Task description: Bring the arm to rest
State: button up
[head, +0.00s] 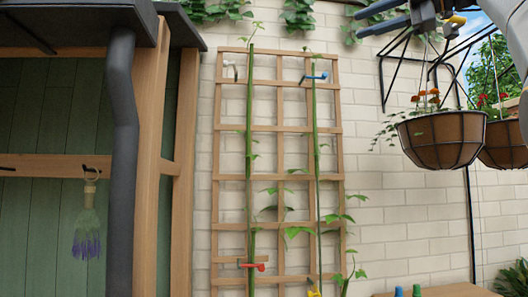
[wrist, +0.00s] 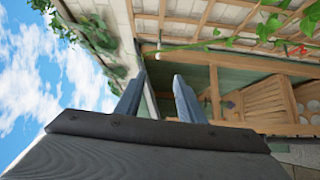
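My gripper (head: 359,24) is at the top right of the head view, high in front of the brick wall, with its fingers pointing left. In the wrist view my gripper (wrist: 159,78) shows two grey fingers with a clear gap between them. Nothing is held between them. Part of my arm runs out of the top right of the head view.
A wooden trellis (head: 282,127) with climbing plants and coloured clips stands against the brick wall (head: 415,200). Hanging baskets (head: 441,140) are below and right of my gripper. A green shed (head: 40,225) with a dark downpipe (head: 122,150) is at left.

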jog(key=w+d+f+m+t+h+b, duration=0.1)
jog(key=w+d+f+m+h, duration=0.25)
jog(key=w+f+m, duration=0.95)
jog(key=w+a+f+m+g+h+b, duration=0.15)
jog(key=w+f+m, duration=0.25)
jog(key=f, duration=1.1)
jog(key=w+a+f+m+g+h, duration=0.1)
jog(key=w+f+m+h, duration=0.2)
jog(key=f, duration=1.2)
jog(key=s+a+f+m+g+h, duration=0.1)
jog(key=s+a+f+m, duration=0.15)
jog(key=f, duration=0.65)
jog(key=s+a+f+m+g+h, duration=0.15)
jog(key=s+f, duration=0.25)
jog(key=f, duration=0.5)
jog(key=s+a+f+m+g+h, duration=0.1)
jog(key=s+f+g, duration=0.15)
jog(key=f, duration=0.65)
jog(key=s+a+f+m+g+h+b, duration=0.2)
jog(key=s+a+f+g, duration=0.1)
jog(key=s+f, duration=2)
jog(key=shift+s+m+h, duration=0.35)
jog(key=shift+s+m, duration=0.05)
jog(key=shift+s, duration=0.8)
